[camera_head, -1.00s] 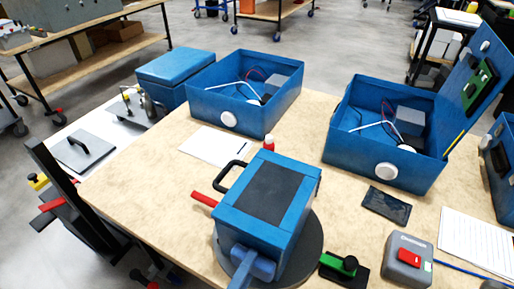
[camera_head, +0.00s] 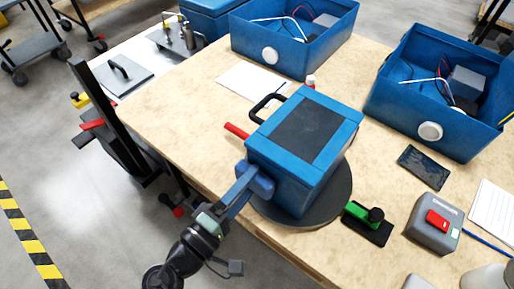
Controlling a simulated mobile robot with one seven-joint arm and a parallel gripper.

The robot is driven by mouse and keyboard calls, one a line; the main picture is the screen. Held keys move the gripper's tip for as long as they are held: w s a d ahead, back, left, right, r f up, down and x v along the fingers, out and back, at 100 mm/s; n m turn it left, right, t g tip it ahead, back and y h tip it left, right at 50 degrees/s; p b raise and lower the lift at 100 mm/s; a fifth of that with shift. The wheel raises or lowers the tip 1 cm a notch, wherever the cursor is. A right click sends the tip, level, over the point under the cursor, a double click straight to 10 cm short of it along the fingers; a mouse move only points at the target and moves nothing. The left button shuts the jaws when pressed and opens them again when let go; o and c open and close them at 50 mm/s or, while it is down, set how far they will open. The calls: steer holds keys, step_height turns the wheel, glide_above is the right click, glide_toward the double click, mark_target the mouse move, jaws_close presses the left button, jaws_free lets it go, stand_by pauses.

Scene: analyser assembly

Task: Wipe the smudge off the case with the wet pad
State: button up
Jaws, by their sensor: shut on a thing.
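The blue case (camera_head: 287,185) has a dark grey top panel and a black side handle (camera_head: 263,105). It stands upright on a dark round turntable (camera_head: 332,200) at the table's front edge. My gripper (camera_head: 241,188) reaches in from the lower left. It is shut on a blue rounded block, which looks like the wet pad (camera_head: 259,178). The pad is at the case's near left face; I cannot tell whether it touches. No smudge can be made out on the visible faces. The pad and gripper hide part of the near left face.
A red lever (camera_head: 237,131) sticks out left of the case. Two open blue boxes (camera_head: 262,38) (camera_head: 390,105) stand behind.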

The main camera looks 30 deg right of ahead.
steer(key=shift+w+a, duration=0.2)
steer(key=shift+w, duration=0.35)
steer(key=v, duration=0.6)
steer(key=shift+a, duration=0.15)
steer(key=shift+v, duration=1.4)
